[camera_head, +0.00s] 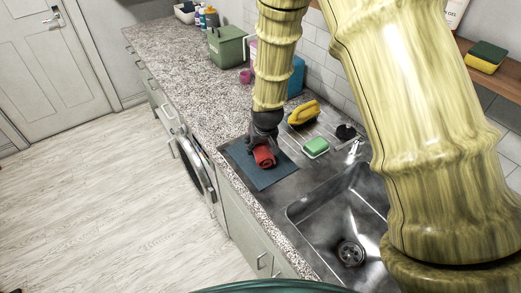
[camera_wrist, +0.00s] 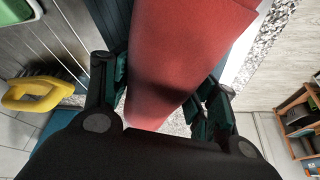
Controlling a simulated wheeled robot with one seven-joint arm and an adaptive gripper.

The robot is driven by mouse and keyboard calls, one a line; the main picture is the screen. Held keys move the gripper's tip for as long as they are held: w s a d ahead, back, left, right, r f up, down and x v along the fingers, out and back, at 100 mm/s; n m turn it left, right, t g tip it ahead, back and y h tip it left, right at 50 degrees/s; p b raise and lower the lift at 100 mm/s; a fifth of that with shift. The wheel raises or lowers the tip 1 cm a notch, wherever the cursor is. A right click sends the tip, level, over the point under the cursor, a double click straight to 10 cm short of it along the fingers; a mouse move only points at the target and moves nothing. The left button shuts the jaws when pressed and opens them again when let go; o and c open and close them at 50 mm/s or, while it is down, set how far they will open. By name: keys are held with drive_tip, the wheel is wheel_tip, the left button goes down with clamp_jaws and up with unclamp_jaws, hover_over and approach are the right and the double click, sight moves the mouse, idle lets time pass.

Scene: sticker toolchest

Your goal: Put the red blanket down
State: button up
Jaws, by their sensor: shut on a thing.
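The red blanket (camera_head: 264,157) is a small rolled bundle above or on a dark blue mat (camera_head: 262,178) beside the sink. My gripper (camera_head: 262,140) reaches down onto it from above. In the wrist view the blanket (camera_wrist: 178,50) fills the space between the two fingers of my gripper (camera_wrist: 160,100), which are shut on it. I cannot tell whether the blanket's underside touches the mat.
The steel sink (camera_head: 335,225) lies to the right of the mat. A green sponge (camera_head: 315,147) and a yellow-handled brush (camera_head: 303,113) lie on the drainboard. A green bin (camera_head: 228,46) stands farther back. The speckled counter (camera_head: 190,85) is mostly clear.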

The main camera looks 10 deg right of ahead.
drive_tip(key=f, duration=0.1)
drive_tip(key=f+b, duration=0.1)
drive_tip(key=shift+s+d+f+b, duration=0.1)
drive_tip(key=shift+s+f+b, duration=0.1)
drive_tip(key=shift+f+b, duration=0.15)
drive_tip(key=shift+w, duration=0.1)
drive_tip(key=shift+f, duration=0.15)
drive_tip(key=o, duration=1.1)
drive_tip(key=shift+c, duration=0.2)
